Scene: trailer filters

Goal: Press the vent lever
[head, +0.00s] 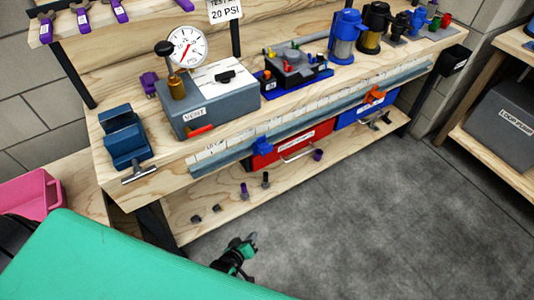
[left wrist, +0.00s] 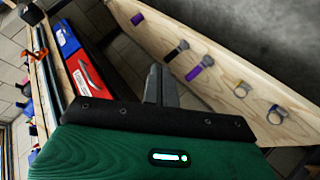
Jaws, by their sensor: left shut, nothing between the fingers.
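The grey vent box (head: 215,112) with a "VENT" label stands on the left part of the workbench. A red lever (head: 200,131) sticks out low on its front face. A pressure gauge (head: 187,47) with a white dial stands behind the box. My left gripper (head: 250,240) is shut and empty, low over the floor in front of the bench, well below and to the right of the lever. Its shut fingers (left wrist: 158,85) also show in the left wrist view, where I cannot make out the lever. My right gripper is in neither view.
A blue vise-like block (head: 123,138) stands left of the box. Red (head: 292,145) and blue bins hang under the bench top. A lower shelf (head: 205,235) holds several small fittings. A pink bin (head: 28,195) is at the left. The grey floor (head: 370,220) is clear.

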